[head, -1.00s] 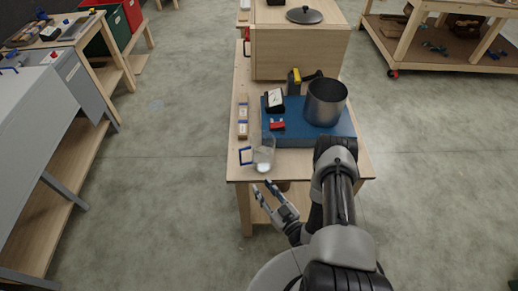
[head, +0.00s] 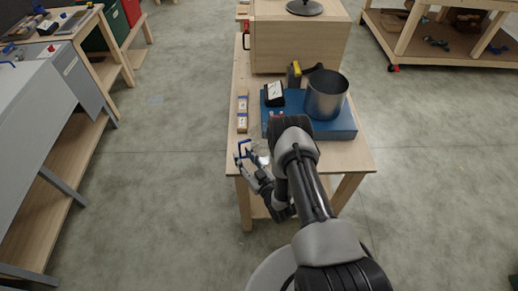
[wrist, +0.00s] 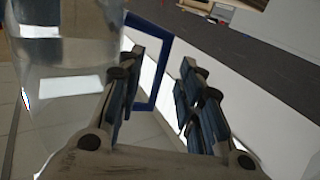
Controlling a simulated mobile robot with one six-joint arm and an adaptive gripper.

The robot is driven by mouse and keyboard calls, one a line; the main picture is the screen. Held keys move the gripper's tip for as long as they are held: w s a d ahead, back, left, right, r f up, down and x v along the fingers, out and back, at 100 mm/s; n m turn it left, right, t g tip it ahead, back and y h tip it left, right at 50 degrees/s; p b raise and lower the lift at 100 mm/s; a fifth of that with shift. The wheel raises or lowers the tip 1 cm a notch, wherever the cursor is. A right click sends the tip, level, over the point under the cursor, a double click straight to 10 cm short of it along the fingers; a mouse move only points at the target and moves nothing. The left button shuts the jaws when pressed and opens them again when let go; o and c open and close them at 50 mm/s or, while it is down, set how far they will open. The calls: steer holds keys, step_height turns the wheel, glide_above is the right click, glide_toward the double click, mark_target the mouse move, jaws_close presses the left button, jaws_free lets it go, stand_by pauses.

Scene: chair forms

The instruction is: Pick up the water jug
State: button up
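The water jug is clear with a square blue handle (head: 243,148). It stands at the front left corner of the wooden table, its body (head: 262,153) partly hidden by my arm in the head view. In the wrist view the jug (wrist: 62,75) fills the left side, and its blue handle (wrist: 160,65) shows between my two fingers. My gripper (head: 250,163) is at the table's front edge, close to the handle. In the wrist view my gripper (wrist: 160,72) is open, with a clear gap on the right of the handle. Contact with the handle cannot be told.
A blue case (head: 340,127) behind the jug bears a metal pot (head: 326,96) and small tools. A narrow block strip (head: 242,112) lies along the table's left side. A wooden box (head: 298,45) stands farther back. Open floor lies left of the table.

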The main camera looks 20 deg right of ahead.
mark_target(240, 157)
steer(key=x, duration=0.3)
steer(key=shift+w+f, duration=0.15)
steer(key=shift+f, duration=0.05)
steer(key=shift+c, duration=0.3)
jaws_close()
stand_by(0.5)
